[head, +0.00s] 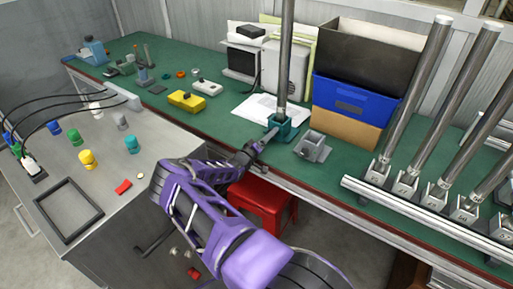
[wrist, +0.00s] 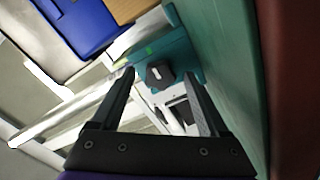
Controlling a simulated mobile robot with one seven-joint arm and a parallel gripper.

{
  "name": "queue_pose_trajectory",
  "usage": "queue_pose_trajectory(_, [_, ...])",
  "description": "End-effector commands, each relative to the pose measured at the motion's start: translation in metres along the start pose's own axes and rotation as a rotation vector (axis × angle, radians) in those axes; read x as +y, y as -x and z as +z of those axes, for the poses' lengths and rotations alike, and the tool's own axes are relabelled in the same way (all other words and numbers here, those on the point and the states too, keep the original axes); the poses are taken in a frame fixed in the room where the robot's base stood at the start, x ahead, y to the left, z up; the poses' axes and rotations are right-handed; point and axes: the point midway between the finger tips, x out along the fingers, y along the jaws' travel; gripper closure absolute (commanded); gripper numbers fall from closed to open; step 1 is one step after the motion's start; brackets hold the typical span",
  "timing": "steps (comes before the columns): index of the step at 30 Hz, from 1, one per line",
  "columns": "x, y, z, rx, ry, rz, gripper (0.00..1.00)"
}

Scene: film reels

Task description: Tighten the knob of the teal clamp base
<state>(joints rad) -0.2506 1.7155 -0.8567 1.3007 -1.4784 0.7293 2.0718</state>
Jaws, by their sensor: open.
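The teal clamp base (head: 284,130) stands near the front edge of the green bench, with a tall metal pole (head: 286,60) upright in it. In the wrist view the teal base (wrist: 183,52) shows its dark knob (wrist: 160,74), which has a white mark on its face. My gripper (head: 253,146) is just in front of the base. In the wrist view my gripper (wrist: 158,78) is open, its fingers to either side of the knob. I cannot tell whether they touch it. The knob is too small to make out in the head view.
Behind are a blue bin (head: 352,98), a cardboard box (head: 345,130) and white papers (head: 262,108). Several poles in a rack (head: 420,200) stand at the right. A red stool (head: 262,203) is below the bench edge.

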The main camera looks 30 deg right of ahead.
Motion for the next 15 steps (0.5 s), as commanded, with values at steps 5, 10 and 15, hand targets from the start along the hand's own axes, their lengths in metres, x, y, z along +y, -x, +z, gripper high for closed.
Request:
queue_pose_trajectory(5, [-0.001,0.038,-0.002,0.003,0.001,-0.003,0.22])
queue_pose_trajectory(10, [0.0,0.081,-0.001,0.003,0.001,-0.002,0.22])
queue_pose_trajectory(15, [-0.001,0.12,-0.001,0.003,0.0,-0.002,0.22])
